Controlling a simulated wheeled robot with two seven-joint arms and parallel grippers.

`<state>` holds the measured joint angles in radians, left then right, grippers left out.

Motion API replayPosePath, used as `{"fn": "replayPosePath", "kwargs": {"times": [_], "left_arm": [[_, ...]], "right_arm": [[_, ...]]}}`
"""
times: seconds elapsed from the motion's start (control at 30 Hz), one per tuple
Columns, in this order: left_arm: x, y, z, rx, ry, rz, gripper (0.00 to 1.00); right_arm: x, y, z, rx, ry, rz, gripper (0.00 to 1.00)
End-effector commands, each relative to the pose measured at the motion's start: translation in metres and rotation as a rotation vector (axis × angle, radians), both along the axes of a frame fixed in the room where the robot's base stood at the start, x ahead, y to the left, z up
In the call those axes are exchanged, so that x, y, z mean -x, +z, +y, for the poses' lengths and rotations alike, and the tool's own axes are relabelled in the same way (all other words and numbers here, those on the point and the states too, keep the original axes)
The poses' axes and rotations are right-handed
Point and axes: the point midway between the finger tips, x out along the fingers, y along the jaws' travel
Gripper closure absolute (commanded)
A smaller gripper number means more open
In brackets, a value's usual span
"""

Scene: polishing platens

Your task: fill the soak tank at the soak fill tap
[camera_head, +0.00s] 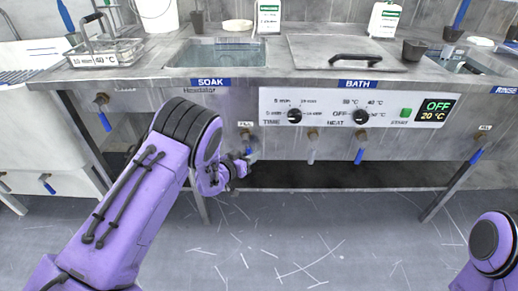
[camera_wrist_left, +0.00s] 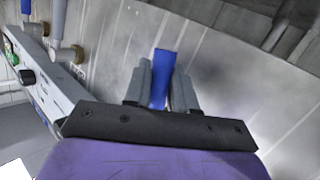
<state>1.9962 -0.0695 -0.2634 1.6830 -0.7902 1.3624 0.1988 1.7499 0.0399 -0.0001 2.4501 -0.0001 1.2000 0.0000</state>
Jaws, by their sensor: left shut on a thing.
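The soak tank (camera_head: 222,54) is a sunken steel basin behind the blue SOAK label in the head view. I cannot tell its water level. Below its right end, a tap (camera_head: 246,135) with a small label sticks out of the steel front; the label is too small to read. My left gripper (camera_head: 243,165) is at this tap, below its body. In the left wrist view, the fingers of my left gripper (camera_wrist_left: 161,88) are shut on a blue tap lever (camera_wrist_left: 161,75), one finger on each side. Of my right arm only a purple link shows at lower right; its gripper is out of view.
Another blue-levered tap (camera_head: 104,115) is at left, with more taps (camera_head: 361,140) along the front. The control panel (camera_head: 330,110) reads OFF, 20 °C. A lid (camera_head: 345,52) with a black handle covers the bath. A wire basket (camera_head: 103,50) stands left. The floor (camera_head: 290,240) is clear.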

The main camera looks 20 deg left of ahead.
Motion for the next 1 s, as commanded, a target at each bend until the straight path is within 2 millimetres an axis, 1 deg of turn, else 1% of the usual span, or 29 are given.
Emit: {"fn": "replayPosePath", "kwargs": {"times": [0.03,0.33,0.6,0.97,1.0], "left_arm": [[0.001,0.004,0.002,-0.031,-0.001,0.013,1.00],[0.004,0.001,0.011,-0.180,-0.001,0.068,1.00],[0.006,-0.002,0.015,-0.234,-0.001,0.088,1.00],[0.006,-0.003,0.015,-0.239,-0.001,0.091,1.00],[0.006,-0.003,0.015,-0.239,-0.001,0.091,0.72]], "right_arm": [[0.000,0.010,0.000,0.000,0.000,0.000,0.57],[0.000,0.027,0.000,0.000,0.000,0.000,0.57],[0.000,0.031,0.000,0.000,0.000,0.000,0.57],[0.000,0.031,0.000,0.000,0.000,0.000,0.57],[0.000,0.031,0.000,0.000,0.000,0.000,0.57]]}}
